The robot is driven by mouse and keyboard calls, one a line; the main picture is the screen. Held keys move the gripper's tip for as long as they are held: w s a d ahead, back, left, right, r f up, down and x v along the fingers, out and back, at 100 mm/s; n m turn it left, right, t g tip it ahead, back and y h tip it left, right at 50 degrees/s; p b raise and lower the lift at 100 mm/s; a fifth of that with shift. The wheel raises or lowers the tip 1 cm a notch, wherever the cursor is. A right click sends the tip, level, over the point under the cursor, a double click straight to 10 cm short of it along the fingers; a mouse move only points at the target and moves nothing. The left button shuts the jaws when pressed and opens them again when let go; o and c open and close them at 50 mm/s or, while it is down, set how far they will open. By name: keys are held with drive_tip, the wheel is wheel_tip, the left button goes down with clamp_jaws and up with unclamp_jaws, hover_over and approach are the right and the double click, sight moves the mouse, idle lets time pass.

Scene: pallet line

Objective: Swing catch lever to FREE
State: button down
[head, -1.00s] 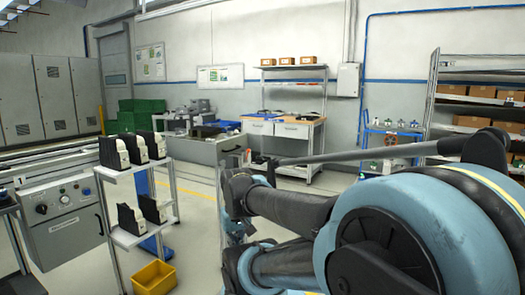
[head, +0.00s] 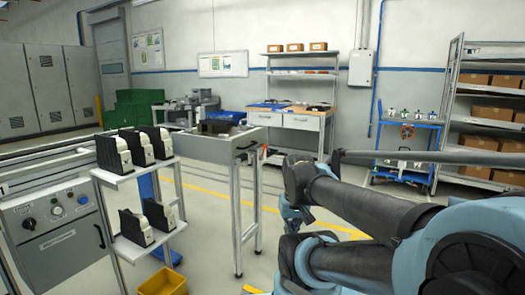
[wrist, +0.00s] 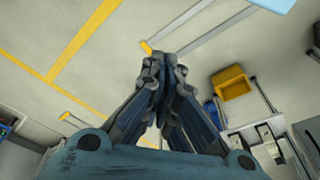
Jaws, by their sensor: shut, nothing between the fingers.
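My gripper (wrist: 162,62) shows in the wrist view with its fingers drawn together and nothing between them, above open floor. In the head view my arm reaches in from the right, and I cannot clearly pick out the fingers. I cannot make out a catch lever or a FREE mark in either view. A metal bench on legs (head: 238,198) stands mid-picture, left of my arm, with a small dark handle-like part (head: 248,145) on its near side. A grey control panel (head: 55,225) with knobs stands at the left; its labels are too small to read.
A blue cart (head: 408,123) and box shelves (head: 491,88) are at the right.

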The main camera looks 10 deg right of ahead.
drive_tip(key=w+d+r+n+t+h, duration=0.1)
drive_tip(key=w+r+n, duration=0.4)
drive_tip(key=w, duration=0.4)
drive_tip(key=w+d+r+n+t+h, duration=0.1)
drive_tip(key=w+r+n, duration=0.3)
drive_tip(key=w, duration=0.5)
drive_tip(key=w+d+r+n+t+h, duration=0.1)
drive_tip(key=w+r+n, duration=0.4)
drive_tip(key=w, duration=0.4)
drive_tip(key=w+a+n+t, duration=0.2)
drive_tip(key=w+n, duration=0.6)
drive_tip(key=w, duration=0.8)
drive_tip(key=w+a+r+n+t+h, duration=0.1)
drive_tip(key=w+a+n, duration=0.5)
drive_tip(key=w, duration=1.1)
drive_tip(key=n+t, duration=0.1)
drive_tip(key=n, duration=0.1)
drive_tip(key=shift+w+r+n, duration=0.2)
drive_tip(key=shift+r+n, duration=0.05)
drive_tip(key=shift+n, duration=0.15)
drive_tip(key=w+r+x, duration=0.1)
drive_tip(key=x, duration=1.2)
drive_tip(key=shift+w+d+r, duration=0.2)
drive_tip(key=shift+d, duration=0.25)
